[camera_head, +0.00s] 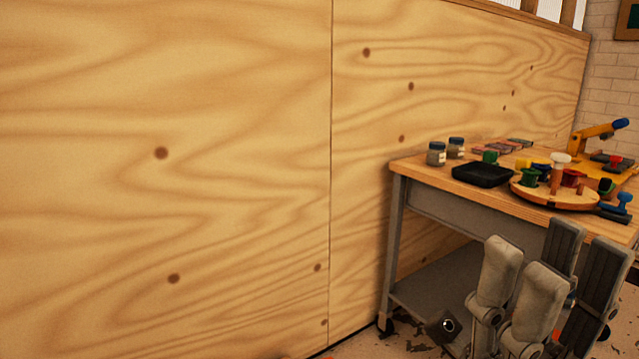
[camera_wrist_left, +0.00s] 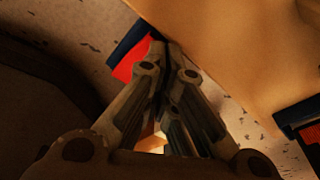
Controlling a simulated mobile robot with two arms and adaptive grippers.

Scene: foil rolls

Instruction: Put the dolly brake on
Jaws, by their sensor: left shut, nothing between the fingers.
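I cannot make out a dolly or its brake for sure in either view. In the left wrist view my left gripper (camera_wrist_left: 168,62) is shut and empty. A red piece (camera_wrist_left: 132,62) with a dark blue piece (camera_wrist_left: 130,40) shows just past its fingertips, partly hidden by the fingers. I cannot tell whether they touch. In the head view my right gripper (camera_head: 548,262) stands fingers-up at the bottom right, in front of the workbench. Its light and dark finger parts overlap, so its opening is unclear. I see nothing held in it. My left gripper is out of the head view.
A tall plywood wall (camera_head: 230,170) fills the left and middle. A workbench (camera_head: 440,181) stands against it, bearing a black tray (camera_head: 483,175), jars (camera_head: 436,154) and a round wooden board (camera_head: 556,201). A dark object (camera_wrist_left: 300,115) lies at the left wrist view's right edge. Speckled floor (camera_wrist_left: 85,25) shows there.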

